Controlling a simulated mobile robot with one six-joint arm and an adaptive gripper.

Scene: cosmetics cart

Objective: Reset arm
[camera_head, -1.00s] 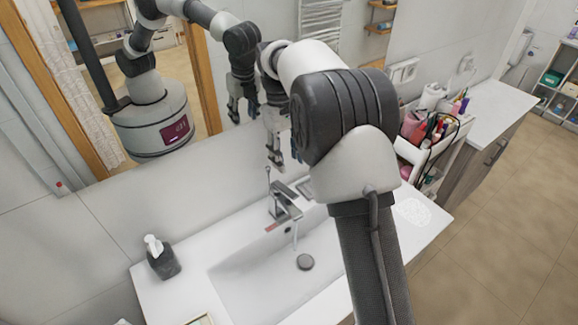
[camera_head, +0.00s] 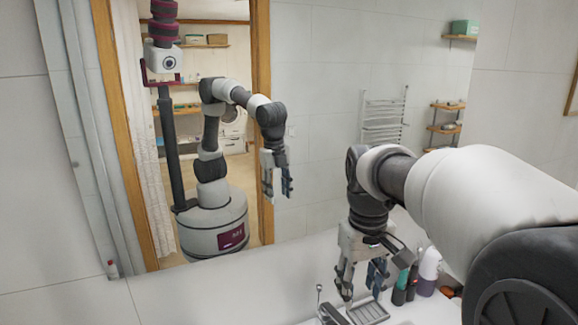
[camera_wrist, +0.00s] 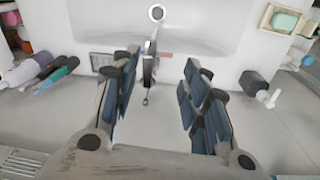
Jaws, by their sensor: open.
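My arm reaches in from the right of the head view, and its end points down over the back of the white washbasin. My gripper (camera_head: 362,283) is open and empty, with its fingers apart. It hangs above the basin's back edge, close to the tap (camera_head: 329,313) and a small grey soap dish (camera_head: 368,313). In the wrist view my gripper (camera_wrist: 160,75) has nothing between its fingertips except the tap (camera_wrist: 149,68) beyond them. The mirror (camera_head: 325,120) reflects my body and arm.
Several bottles, among them a green one (camera_head: 401,285) and a white-and-purple one (camera_head: 429,268), stand right of my gripper. In the wrist view a dark soap dispenser (camera_wrist: 254,84) stands at the right. The wall mirror is close behind the basin.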

